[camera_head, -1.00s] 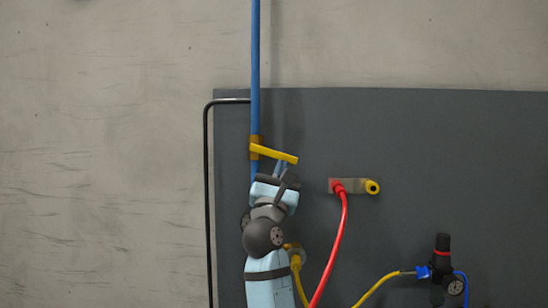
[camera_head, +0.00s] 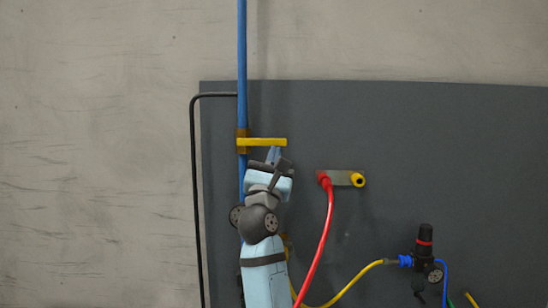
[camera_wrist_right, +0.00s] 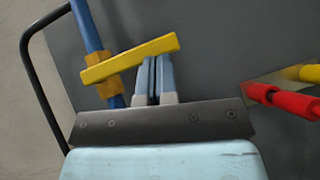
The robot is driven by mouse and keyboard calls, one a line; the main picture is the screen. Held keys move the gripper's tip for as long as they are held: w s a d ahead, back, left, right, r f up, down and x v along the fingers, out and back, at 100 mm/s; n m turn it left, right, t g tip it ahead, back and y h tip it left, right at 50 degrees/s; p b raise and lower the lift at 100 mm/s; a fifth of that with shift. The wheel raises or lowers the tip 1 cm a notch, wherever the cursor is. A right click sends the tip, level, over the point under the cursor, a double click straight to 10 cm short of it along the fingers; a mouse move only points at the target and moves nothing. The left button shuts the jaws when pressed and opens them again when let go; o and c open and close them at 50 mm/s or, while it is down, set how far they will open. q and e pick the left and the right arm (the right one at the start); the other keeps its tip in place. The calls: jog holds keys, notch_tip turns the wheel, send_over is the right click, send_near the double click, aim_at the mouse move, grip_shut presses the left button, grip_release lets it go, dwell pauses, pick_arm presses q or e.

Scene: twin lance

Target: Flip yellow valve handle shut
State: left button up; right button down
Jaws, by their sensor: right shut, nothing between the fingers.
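The yellow valve handle (camera_head: 266,142) sticks out to the right from a brass valve body (camera_head: 242,141) on the vertical blue pipe (camera_head: 242,60). In the head view it lies about level, across the pipe. The handle also shows in the right wrist view (camera_wrist_right: 130,58), crossing just beyond the fingertips. My right gripper (camera_head: 273,152) is shut and empty, its fingertips just under the handle's outer half. In the right wrist view its fingers (camera_wrist_right: 154,62) meet or nearly meet the handle's lower edge; contact is hard to tell. My left gripper is not in view.
A red hose (camera_head: 325,225) and a yellow fitting (camera_head: 358,180) sit on a metal plate to the right. A black bent tube (camera_head: 195,180) runs left of the pipe. A black regulator (camera_head: 424,245) is at lower right. The grey panel (camera_head: 450,140) above is clear.

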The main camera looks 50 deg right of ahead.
jog(key=shift+f, duration=0.1)
jog(key=b+v, duration=0.5)
jog(key=v, duration=0.8)
jog(key=shift+s+a+f+b, duration=0.2)
jog(key=shift+a+b, duration=0.1)
jog(key=shift+b, duration=0.05)
